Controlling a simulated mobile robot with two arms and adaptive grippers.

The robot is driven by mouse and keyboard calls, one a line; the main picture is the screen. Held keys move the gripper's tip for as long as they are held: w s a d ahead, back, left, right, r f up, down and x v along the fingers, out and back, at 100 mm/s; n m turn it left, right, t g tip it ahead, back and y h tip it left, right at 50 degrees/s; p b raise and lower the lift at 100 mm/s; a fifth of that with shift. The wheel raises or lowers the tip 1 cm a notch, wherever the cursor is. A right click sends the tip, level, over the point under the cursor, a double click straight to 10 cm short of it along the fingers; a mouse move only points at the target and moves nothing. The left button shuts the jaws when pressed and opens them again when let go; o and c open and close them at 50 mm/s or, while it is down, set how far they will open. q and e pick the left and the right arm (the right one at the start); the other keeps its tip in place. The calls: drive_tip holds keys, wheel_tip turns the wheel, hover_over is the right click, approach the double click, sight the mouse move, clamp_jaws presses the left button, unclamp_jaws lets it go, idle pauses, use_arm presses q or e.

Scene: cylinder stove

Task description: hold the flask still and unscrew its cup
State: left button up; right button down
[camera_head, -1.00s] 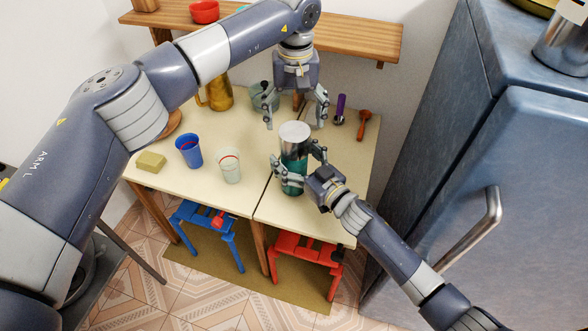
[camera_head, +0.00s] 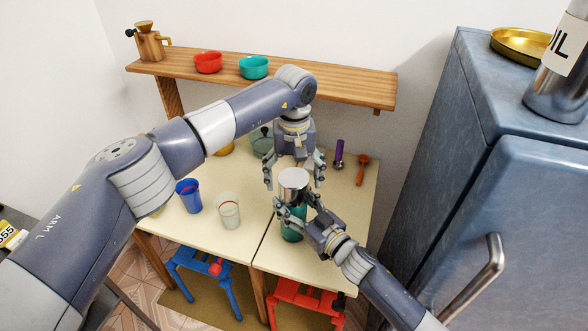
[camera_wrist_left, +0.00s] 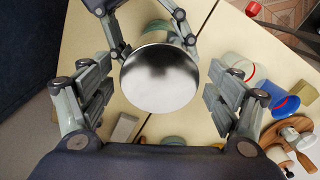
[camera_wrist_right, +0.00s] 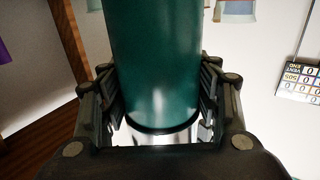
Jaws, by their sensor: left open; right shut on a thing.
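The flask (camera_head: 292,232) has a dark green body with a shiny silver cup (camera_head: 293,184) on top, and it is upright near the seam of the cream table. My right gripper (camera_head: 299,213) is shut around the green body below the cup; the right wrist view shows the body (camera_wrist_right: 155,60) between its fingers. My left gripper (camera_head: 294,186) points down over the flask, with its fingers open on either side of the cup. In the left wrist view the round cup top (camera_wrist_left: 160,78) lies between the spread fingers, with gaps on both sides. The flask's base is partly hidden.
A blue cup (camera_head: 188,196) and a pale cup (camera_head: 228,211) stand left of the flask. A blue fridge (camera_head: 450,190) borders the right; a wooden shelf (camera_head: 330,84) runs behind.

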sight(294, 180)
use_arm(q)
drive_tip(key=shift+f, duration=1.75)
